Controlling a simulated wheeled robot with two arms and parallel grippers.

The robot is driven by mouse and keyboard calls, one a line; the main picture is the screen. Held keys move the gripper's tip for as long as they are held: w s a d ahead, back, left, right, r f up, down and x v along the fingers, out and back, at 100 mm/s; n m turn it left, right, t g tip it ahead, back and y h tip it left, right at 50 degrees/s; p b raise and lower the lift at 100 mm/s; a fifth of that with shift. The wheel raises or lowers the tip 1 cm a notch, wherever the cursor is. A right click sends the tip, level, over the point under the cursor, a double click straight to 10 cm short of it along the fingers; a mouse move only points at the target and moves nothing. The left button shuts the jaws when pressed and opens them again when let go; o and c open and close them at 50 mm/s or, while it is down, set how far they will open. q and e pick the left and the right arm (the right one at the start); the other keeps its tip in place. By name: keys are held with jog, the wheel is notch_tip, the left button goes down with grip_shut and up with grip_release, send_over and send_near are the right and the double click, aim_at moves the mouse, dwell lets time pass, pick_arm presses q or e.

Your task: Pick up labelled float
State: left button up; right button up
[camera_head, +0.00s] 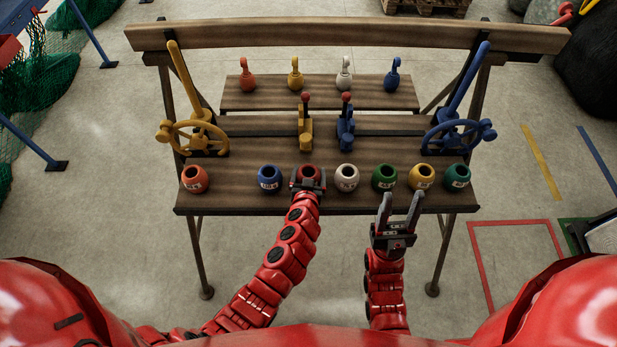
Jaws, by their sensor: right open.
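A row of small round floats with open tops stands along the front of the wooden bench: orange (195,179), blue (269,178), red (308,171), white (346,178), green (384,178), yellow (421,176) and teal (457,177). Most show a white label; the lettering is too small to read surely. My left gripper (308,181) is at the red float and covers its front; whether its fingers press on it is hidden. My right gripper (402,198) is open and empty, its fingertips just in front of the green and yellow floats.
Behind the floats are a yellow handwheel (192,134), a blue handwheel (458,134), and yellow (305,130) and blue (346,128) levers. Several hooked weights stand on a rear shelf (320,100). Bench space (233,185) between the orange and blue floats is clear.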

aim_at(309, 169)
pick_arm(q)
jog(key=c, duration=0.8)
jog(key=shift+r, duration=0.1)
jog(key=shift+r, duration=0.45)
notch_tip(309, 169, up, 2)
jog(key=shift+r, duration=0.1)
jog(key=shift+s+d+r+b, duration=0.3)
jog(key=shift+s+d+b, duration=0.75)
jog(key=shift+s, duration=1.5)
jog(key=shift+s+d+r+b, duration=0.25)
jog(key=shift+s+d+b, duration=0.4)
jog(key=shift+s+b, duration=1.3)
jog(key=shift+s+d+r+b, duration=0.3)
jog(key=shift+s+d+b, duration=0.45)
jog(key=shift+s, duration=2.4)
